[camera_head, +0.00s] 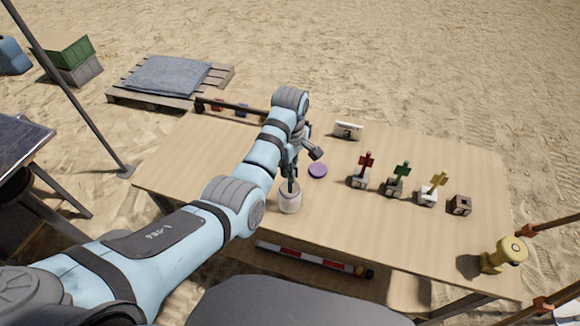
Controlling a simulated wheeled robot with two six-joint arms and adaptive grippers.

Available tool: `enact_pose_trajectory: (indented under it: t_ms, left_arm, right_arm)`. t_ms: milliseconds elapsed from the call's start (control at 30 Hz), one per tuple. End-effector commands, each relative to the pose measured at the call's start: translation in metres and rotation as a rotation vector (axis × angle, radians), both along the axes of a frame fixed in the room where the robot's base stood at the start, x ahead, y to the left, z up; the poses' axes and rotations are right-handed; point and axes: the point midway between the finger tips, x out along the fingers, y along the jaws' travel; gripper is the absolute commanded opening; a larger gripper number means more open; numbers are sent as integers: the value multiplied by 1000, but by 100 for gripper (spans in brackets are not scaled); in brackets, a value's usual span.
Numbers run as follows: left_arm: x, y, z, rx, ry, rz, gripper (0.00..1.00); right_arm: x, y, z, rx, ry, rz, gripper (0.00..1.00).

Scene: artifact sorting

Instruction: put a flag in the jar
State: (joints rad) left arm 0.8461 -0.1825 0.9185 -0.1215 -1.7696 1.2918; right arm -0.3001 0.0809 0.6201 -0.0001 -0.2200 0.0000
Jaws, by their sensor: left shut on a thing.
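A pale, open jar (289,203) stands upright on the wooden table (225,165), near its front edge. My left gripper (294,165) is above the jar and is shut on a flag, mostly hidden by the fingers. A thin dark stick shows below the fingers at the jar's mouth; I cannot tell how deep it goes. A red flag (366,161), a green flag (402,171) and a yellow flag (438,183) stand upright in small blocks to the right. A brown block (460,205) beside them holds no flag. My right gripper is not in view.
A purple disc (318,170) lies on the table right of the jar. A white number sign (348,130) stands behind it. A yellow object (504,254) stands at the table's right front corner. A red and white pole (315,260) lies below the front edge.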

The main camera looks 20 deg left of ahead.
Motion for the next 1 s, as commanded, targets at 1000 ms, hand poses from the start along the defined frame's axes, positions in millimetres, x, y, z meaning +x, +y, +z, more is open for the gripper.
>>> enact_pose_trajectory:
  t_ms: [1000]
  left_arm:
    - [1, 0, 59, -1, -4, -1, 32]
  right_arm:
    - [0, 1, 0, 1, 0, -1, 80]
